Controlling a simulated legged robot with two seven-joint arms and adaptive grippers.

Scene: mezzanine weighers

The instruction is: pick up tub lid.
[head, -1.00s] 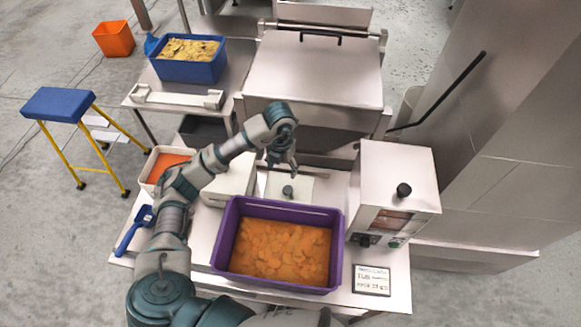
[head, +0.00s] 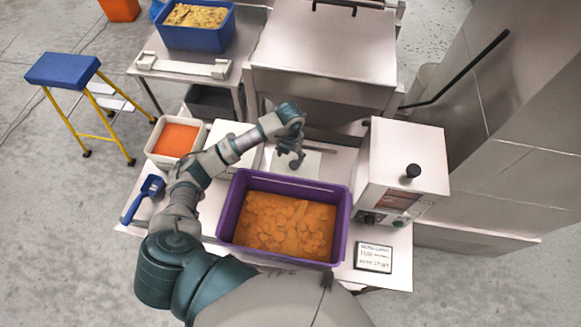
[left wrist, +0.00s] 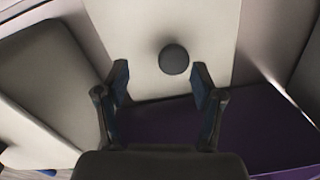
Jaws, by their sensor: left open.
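The tub lid (head: 311,165) is a flat white plate just behind the purple tub (head: 229,208). In the left wrist view the lid (left wrist: 200,25) carries a round dark knob (left wrist: 174,59). My left gripper (head: 296,160) is over the lid. In the left wrist view my left gripper (left wrist: 161,80) is open with nothing between its fingers; the knob shows just beyond the fingertips, between their lines. In the head view the gripper largely covers the knob. My right gripper is not in view.
The purple tub holds orange pieces. A metal box (head: 405,165) with a dark knob stands to the right, near a small sign (head: 374,257). A white tub of orange stuff (head: 175,139) and a blue scoop (head: 143,198) lie left. A large steel machine (head: 325,45) stands behind.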

